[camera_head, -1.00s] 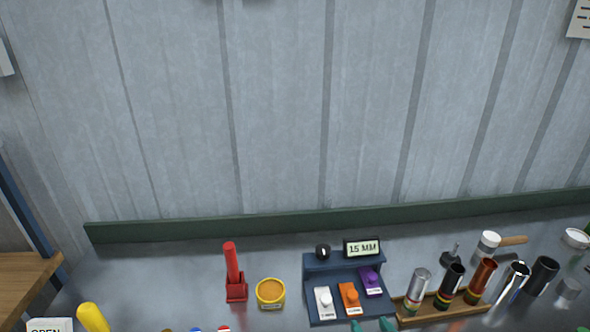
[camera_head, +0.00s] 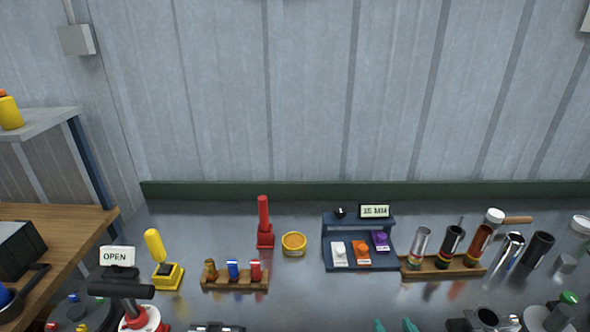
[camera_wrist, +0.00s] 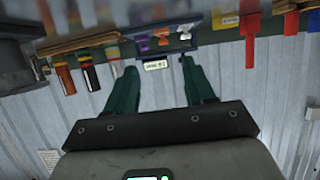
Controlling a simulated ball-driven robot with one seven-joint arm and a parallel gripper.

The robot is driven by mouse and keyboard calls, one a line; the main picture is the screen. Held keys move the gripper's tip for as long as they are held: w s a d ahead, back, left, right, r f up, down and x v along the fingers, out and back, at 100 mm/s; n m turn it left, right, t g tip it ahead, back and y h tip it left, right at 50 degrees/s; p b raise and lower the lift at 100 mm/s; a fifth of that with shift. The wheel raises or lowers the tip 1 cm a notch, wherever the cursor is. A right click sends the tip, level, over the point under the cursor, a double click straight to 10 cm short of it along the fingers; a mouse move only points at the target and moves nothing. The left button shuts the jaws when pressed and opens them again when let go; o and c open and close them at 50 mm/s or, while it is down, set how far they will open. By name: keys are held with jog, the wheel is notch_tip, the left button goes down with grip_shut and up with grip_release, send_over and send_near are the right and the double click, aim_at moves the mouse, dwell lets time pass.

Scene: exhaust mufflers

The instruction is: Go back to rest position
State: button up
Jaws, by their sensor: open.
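My gripper (camera_wrist: 158,75) is open and empty in the wrist view, its two green fingers spread apart. The wrist view looks tilted over, with the bench upside down at the top. Between and beyond the fingers stands the blue stand (camera_wrist: 180,40) with its small display. In the head view my green fingertips (camera_head: 395,326) show at the bottom edge, in front of the blue stand (camera_head: 345,268). They touch nothing that I can see. The rest of my gripper is out of the head view.
The metal bench holds a wooden rack of tubes (camera_head: 440,268), a red upright tool (camera_head: 264,225), a yellow tin (camera_head: 294,243), a small wooden rack (camera_head: 235,284) and a yellow-handled tool (camera_head: 165,268). A wooden shelf (camera_head: 60,225) stands at left.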

jog(key=s+d+g, duration=0.1)
jog(key=s+d+f, duration=0.1)
jog(key=s, duration=0.1)
jog(key=s+d+f+g, duration=0.1)
jog(key=shift+s+d+m+g+h, duration=0.25)
jog(key=shift+d+m+g+h, duration=0.05)
jog(key=shift+d+h, duration=0.1)
jog(key=s+d+f+g, duration=0.1)
jog(key=s+f+g, duration=0.1)
jog(key=s, duration=0.6)
jog(key=s+d+f+g, duration=0.1)
jog(key=s+f+g, duration=0.2)
jog(key=s, duration=0.4)
jog(key=s+d+f+g, duration=0.1)
jog(key=s+f+g, duration=0.2)
jog(key=s, duration=0.5)
jog(key=shift+s+d+f+g+y, duration=0.15)
jog(key=shift+s+d+g+y, duration=0.2)
jog(key=shift+g, duration=0.55)
